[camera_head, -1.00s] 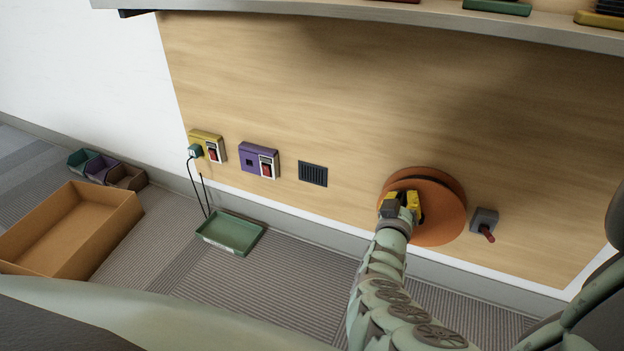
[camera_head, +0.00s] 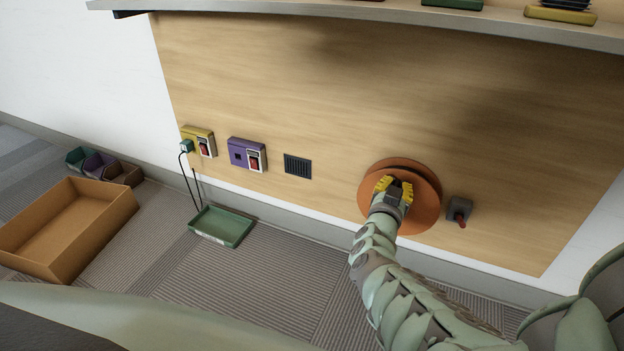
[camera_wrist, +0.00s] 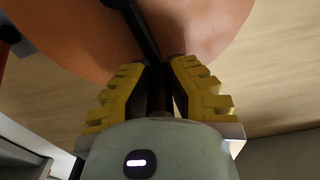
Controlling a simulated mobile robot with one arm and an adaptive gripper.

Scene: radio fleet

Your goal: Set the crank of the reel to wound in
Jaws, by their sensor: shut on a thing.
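The reel is an orange round drum (camera_head: 427,203) mounted on the wooden wall panel, right of centre in the head view. It also fills the top of the wrist view (camera_wrist: 80,38). Its crank shows in the wrist view as a dark bar (camera_wrist: 143,28) running down across the orange face to a dark handle between my fingers. My gripper (camera_head: 395,184), with yellow ridged fingers, is in front of the drum. In the wrist view my gripper (camera_wrist: 165,75) is shut on the crank handle. The fingers hide part of the handle.
A grey switch box with a red lever (camera_head: 459,212) sits just right of the reel. A vent (camera_head: 298,166), a purple socket box (camera_head: 247,154) and a yellow one (camera_head: 199,141) are to the left. A green tray (camera_head: 222,227) and an orange crate (camera_head: 70,228) are on the floor.

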